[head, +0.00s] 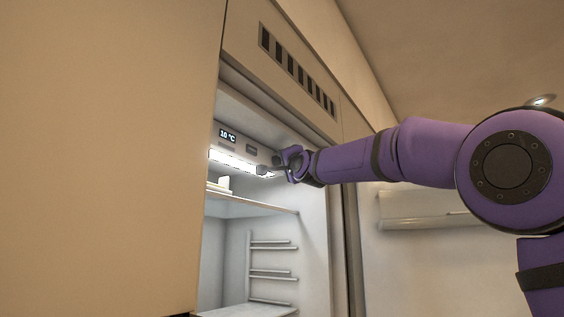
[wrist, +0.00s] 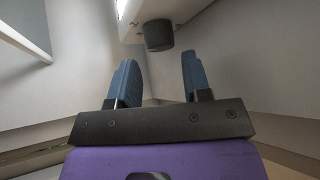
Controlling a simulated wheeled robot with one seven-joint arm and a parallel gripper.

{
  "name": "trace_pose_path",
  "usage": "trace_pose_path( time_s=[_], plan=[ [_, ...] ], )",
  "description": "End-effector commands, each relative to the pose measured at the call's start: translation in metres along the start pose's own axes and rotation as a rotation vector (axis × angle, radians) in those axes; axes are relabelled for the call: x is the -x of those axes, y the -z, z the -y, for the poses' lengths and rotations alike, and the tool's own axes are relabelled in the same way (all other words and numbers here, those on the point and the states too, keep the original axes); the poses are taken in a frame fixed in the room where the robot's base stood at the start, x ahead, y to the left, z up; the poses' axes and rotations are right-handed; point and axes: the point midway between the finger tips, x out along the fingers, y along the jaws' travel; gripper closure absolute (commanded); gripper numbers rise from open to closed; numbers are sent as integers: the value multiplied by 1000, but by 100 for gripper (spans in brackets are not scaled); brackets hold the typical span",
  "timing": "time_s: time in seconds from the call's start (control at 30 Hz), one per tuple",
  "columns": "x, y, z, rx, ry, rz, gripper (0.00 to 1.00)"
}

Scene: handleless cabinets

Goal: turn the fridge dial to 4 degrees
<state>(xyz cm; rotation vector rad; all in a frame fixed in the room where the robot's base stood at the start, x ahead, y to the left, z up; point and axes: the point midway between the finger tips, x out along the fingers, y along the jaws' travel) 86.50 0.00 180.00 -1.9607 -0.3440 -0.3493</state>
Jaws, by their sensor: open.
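The fridge dial (wrist: 159,36) is a dark round knob under a pale panel at the top of the wrist view. My gripper (wrist: 158,68) is open, with one blue finger on each side of the picture below the dial. The dial appears just beyond the fingertips, roughly in line with the gap, and nothing is between the fingers. In the head view my gripper (head: 264,170) is inside the top of the open fridge, near the control panel. The display (head: 228,135) on that panel reads 10 °C. I cannot clearly make out the dial in the head view.
A lit strip (head: 232,160) runs along the panel's lower edge. A tall beige cabinet front (head: 100,150) fills the left. A vent grille (head: 297,72) is above.

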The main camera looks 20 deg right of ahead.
Motion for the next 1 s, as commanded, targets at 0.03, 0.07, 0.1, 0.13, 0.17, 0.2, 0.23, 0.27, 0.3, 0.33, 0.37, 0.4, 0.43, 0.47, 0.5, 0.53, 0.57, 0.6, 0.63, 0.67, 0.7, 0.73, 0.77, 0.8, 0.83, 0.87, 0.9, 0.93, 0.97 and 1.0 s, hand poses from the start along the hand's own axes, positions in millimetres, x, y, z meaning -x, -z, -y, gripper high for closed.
trace_pose_path(
  time_s=[0.03, 0.07, 0.1, 0.13, 0.17, 0.2, 0.23, 0.27, 0.3, 0.33, 0.37, 0.4, 0.43, 0.47, 0.5, 0.53, 0.57, 0.6, 0.63, 0.67, 0.7, 0.73, 0.77, 0.8, 0.83, 0.87, 0.9, 0.93, 0.97, 1.0],
  plan=[
    [-8, -1, -1, -1, 0, 1, 56],
    [-12, -2, -1, -1, 0, 2, 56],
    [-17, -1, 0, -2, 1, 1, 56],
    [-20, -1, -1, -1, 1, 1, 56],
    [-23, -1, 0, 0, 0, 1, 56],
    [-27, 0, 0, -1, 0, 1, 56],
    [-29, 0, 0, -1, 0, 1, 56],
    [-31, -1, 0, -1, 0, 1, 56],
    [-33, -1, 0, 0, 0, 1, 56],
    [-35, 0, 0, 1, 0, 1, 56],
    [-36, 0, 0, 2, 1, 0, 56],
    [-37, 0, 0, 2, 1, 0, 56],
    [-37, 0, 0, 2, 1, 1, 56],
    [-38, 0, 0, 2, 1, 1, 56],
    [-38, 0, 0, 2, 0, 1, 56],
    [-38, 0, 0, 2, 0, 0, 56],
    [-38, 0, 0, 2, 0, 0, 56],
    [-38, 0, 0, 2, 0, 0, 56],
    [-38, 0, 0, 2, 0, 0, 56],
    [-38, 0, 0, 2, 0, 0, 56],
    [-38, 0, 0, 2, 0, 0, 56],
    [-38, 0, 0, 2, 0, 0, 60],
    [-38, 0, 0, 2, 0, 0, 67],
    [-38, 0, 0, 2, 0, 0, 76],
    [-38, 0, 0, 2, 0, 0, 83],
    [-38, 0, 0, 2, 0, 0, 89],
    [-38, 0, 0, 2, 0, 0, 89],
    [-38, 0, 0, 2, 0, 0, 89],
    [-38, 0, 0, 2, 0, 0, 89],
    [-38, 0, 0, 3, 1, 0, 89]
  ],
)
